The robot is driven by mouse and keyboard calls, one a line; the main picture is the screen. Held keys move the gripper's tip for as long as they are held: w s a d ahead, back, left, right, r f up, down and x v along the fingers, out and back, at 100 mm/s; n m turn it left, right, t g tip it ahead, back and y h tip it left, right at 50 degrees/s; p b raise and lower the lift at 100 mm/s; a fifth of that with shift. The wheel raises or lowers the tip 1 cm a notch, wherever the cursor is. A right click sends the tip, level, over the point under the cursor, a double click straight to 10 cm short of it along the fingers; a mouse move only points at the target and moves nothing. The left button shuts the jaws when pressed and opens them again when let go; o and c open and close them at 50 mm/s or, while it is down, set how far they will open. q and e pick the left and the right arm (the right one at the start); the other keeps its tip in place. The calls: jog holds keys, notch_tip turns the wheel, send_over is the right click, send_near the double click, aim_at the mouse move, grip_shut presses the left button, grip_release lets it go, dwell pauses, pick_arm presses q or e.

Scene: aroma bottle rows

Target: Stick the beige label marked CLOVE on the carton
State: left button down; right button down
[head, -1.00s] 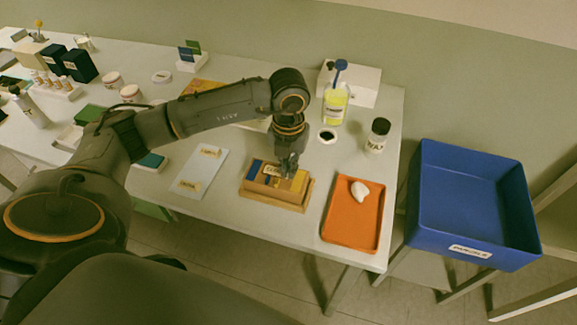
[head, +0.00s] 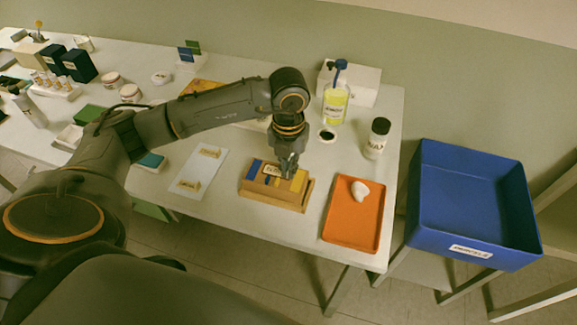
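The carton (head: 262,188), tan with blue and yellow parts on top, sits on a wooden base (head: 307,196) near the table's front edge. A beige label (head: 272,170) with dark lettering too small to read surely lies at the carton's top. My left gripper (head: 287,172) points down over the carton, its fingertips at the label's right end. I cannot tell whether the fingers grip the label or only touch it. A pale sheet (head: 203,170) left of the carton bears two beige labels, one near the top (head: 210,152) and one near the bottom (head: 188,184). My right gripper is out of view.
An orange tray (head: 338,228) with a white lump (head: 360,190) lies right of the carton. A blue bin (head: 440,237) is beyond the table's right end. My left arm spans the table's middle.

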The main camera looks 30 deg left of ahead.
pick_arm(q)
jog(key=shift+f, duration=0.15)
jog(key=c, duration=1.4)
grip_release()
jog(key=shift+c, duration=0.2)
jog(key=shift+r+p, duration=2.45)
jog(key=shift+r, duration=1.65)
